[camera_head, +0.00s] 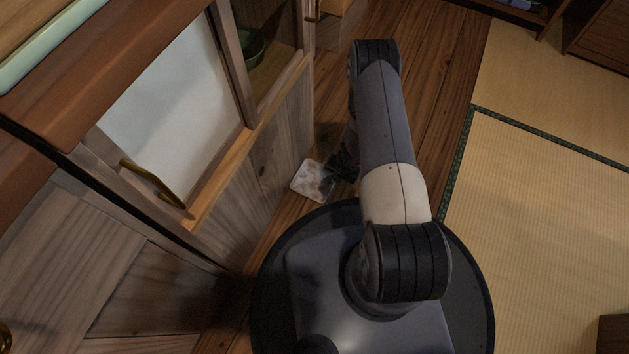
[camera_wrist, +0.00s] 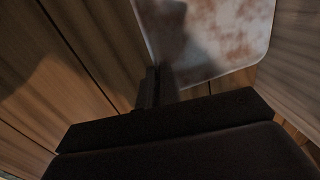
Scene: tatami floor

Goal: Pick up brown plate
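A small square plate (camera_head: 311,181), pale with brown mottling, is low down near the wooden floor beside the cabinet in the head view. In the wrist view the plate (camera_wrist: 225,38) fills the upper right, with its rounded corner and rim showing and a dark shadow across its left part. My gripper (camera_head: 343,168) is at the plate's right edge in the head view, partly hidden by my arm. In the wrist view a dark finger (camera_wrist: 153,88) stands at the plate's lower left edge. I cannot tell whether the fingers are closed on the plate.
A wooden cabinet (camera_head: 270,160) with pale panels and a brass handle (camera_head: 150,183) stands close on the left. A green bowl (camera_head: 252,47) shows behind its glass. Wooden floor (camera_head: 440,90) and open tatami (camera_head: 550,200) lie to the right.

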